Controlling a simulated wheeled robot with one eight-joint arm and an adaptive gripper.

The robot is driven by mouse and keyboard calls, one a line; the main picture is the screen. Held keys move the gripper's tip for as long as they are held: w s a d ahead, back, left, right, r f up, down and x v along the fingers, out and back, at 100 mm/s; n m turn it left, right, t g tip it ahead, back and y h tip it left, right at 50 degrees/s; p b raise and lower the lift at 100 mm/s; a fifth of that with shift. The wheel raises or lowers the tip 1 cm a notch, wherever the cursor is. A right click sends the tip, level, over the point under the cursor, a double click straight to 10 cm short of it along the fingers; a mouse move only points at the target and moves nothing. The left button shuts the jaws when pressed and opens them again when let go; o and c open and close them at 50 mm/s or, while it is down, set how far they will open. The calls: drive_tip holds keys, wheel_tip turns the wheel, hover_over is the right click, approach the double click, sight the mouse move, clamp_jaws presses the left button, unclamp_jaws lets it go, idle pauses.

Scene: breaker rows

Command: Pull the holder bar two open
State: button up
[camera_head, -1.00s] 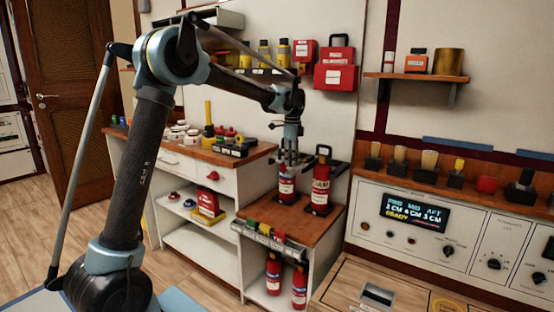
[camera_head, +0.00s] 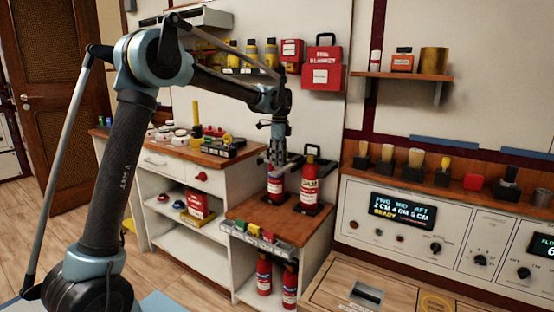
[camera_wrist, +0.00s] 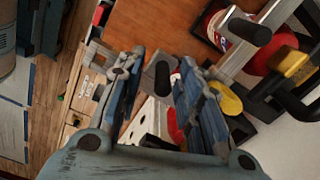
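Two red fire extinguishers stand in dark holders on the wooden counter in the head view, a left one (camera_head: 276,188) and a right one (camera_head: 310,184) with a white label. A black bar frame (camera_head: 313,151) rises behind the right one. My gripper (camera_head: 277,162) points down at the top of the left extinguisher and partly hides it. In the wrist view my gripper's fingers (camera_wrist: 162,62) are apart, with a dark rounded bar end (camera_wrist: 162,78) visible between them. Contact cannot be told. Which bar is number two cannot be read.
Two more extinguishers (camera_head: 277,280) stand on the shelf below. A console with a display (camera_head: 403,208) is at right. A white cabinet (camera_head: 180,165) stands at left. Bare wood counter (camera_head: 262,213) lies before the holders.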

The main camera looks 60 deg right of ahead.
drive_tip(key=shift+r, duration=0.1)
wheel_tip(320, 180, up, 12)
idle(0.6)
drive_tip(key=shift+w, duration=0.1)
idle(0.3)
